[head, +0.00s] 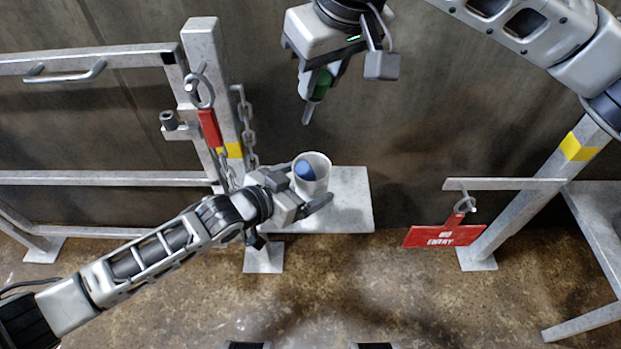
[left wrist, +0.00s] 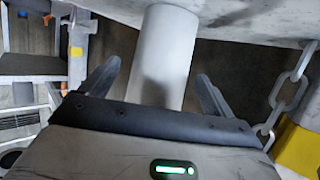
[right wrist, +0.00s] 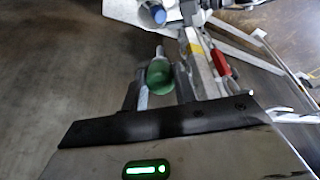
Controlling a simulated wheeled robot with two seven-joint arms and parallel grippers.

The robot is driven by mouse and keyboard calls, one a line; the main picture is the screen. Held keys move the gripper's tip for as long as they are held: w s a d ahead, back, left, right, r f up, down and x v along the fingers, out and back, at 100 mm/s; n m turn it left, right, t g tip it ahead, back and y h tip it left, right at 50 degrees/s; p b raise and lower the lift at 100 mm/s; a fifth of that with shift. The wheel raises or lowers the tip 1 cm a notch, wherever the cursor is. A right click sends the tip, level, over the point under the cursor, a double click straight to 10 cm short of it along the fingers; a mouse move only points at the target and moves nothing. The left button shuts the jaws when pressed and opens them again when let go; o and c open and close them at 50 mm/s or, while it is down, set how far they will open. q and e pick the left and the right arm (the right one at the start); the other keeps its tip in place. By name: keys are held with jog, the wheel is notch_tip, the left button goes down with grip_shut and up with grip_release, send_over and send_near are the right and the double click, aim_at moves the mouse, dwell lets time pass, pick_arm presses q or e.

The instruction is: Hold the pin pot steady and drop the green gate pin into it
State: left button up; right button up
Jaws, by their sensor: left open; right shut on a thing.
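The pin pot (head: 313,185) is a white cylinder standing on a small pale shelf (head: 352,205), with a blue thing (head: 305,171) inside its mouth. My left gripper (head: 308,205) is open around the pot's lower side; in the left wrist view its fingers stand apart on either side of the pot (left wrist: 165,55). The pin's green end (right wrist: 159,76) shows between the fingers in the right wrist view.
A gate post with a chain (head: 247,125) and a red-handled pin (head: 209,128) stands just left of the pot. A red no-entry sign (head: 444,236) hangs from a bar at the right. The wall behind the shelf is bare.

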aim_at(322, 99)
pick_arm(q)
jog(key=shift+x, duration=1.35)
jog(key=shift+c, duration=0.2)
jog(key=c, duration=1)
pick_arm(e)
jog(key=f+m+h, duration=0.1)
jog(key=m, duration=0.2)
jog(key=w+f+m, duration=0.1)
jog(key=f+m, duration=0.1)
jog(key=shift+f+m+h, duration=0.15)
jog(key=shift+m+h, duration=0.25)
jog(key=m, duration=0.1)
jog(key=f+m+h, duration=0.1)
jog(key=m, duration=0.1)
jog(key=shift+w+d+f+t, duration=0.1)
jog(key=shift+w+f+t, duration=0.1)
jog(key=shift+f+t, duration=0.1)
jog(key=shift+f, duration=2.95)
jog(key=o, duration=1.1)
jog(key=shift+c, duration=0.2)
